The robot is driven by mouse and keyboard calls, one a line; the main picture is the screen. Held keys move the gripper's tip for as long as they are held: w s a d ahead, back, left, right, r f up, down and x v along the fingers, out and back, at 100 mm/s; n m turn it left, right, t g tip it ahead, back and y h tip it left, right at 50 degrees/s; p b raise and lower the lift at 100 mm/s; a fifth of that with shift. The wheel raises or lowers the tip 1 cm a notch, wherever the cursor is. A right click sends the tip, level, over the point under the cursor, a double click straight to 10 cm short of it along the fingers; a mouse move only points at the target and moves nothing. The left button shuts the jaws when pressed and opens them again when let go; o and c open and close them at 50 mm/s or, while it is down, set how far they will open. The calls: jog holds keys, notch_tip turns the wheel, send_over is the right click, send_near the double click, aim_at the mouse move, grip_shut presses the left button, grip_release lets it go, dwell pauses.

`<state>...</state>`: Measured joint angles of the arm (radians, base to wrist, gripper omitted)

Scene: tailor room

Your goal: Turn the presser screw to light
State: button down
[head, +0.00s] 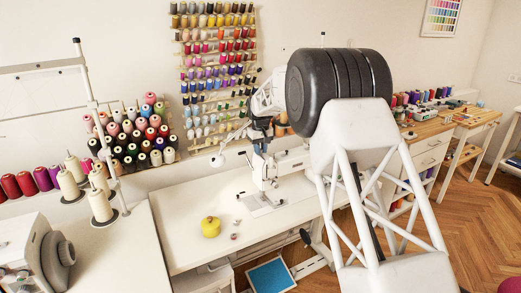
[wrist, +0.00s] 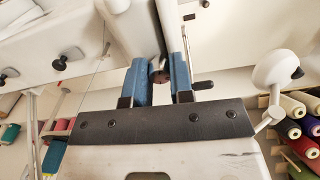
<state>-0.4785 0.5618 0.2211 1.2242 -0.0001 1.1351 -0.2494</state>
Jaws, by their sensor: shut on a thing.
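The presser screw (wrist: 158,74) is a small dark round knob at the top of the white sewing machine head. In the wrist view it sits between the two blue fingers of my gripper (wrist: 160,70), which is shut on it. In the head view, my gripper (head: 261,134) is just above the needle end of the white sewing machine (head: 290,164). The screw itself is too small and covered to make out there. I cannot tell the screw's setting from these frames.
The machine stands on a white table (head: 180,240). A yellow round object (head: 210,227) and small metal bits lie in front of it. A thread rack (head: 215,70) hangs behind, and thread cones (head: 130,135) stand at left. A white round lamp (wrist: 276,70) is close to my gripper's right.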

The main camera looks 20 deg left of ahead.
jog(key=shift+n, duration=1.7)
jog(key=c, duration=1)
grip_release()
jog(key=shift+r, duration=0.1)
jog(key=shift+r, duration=3.85)
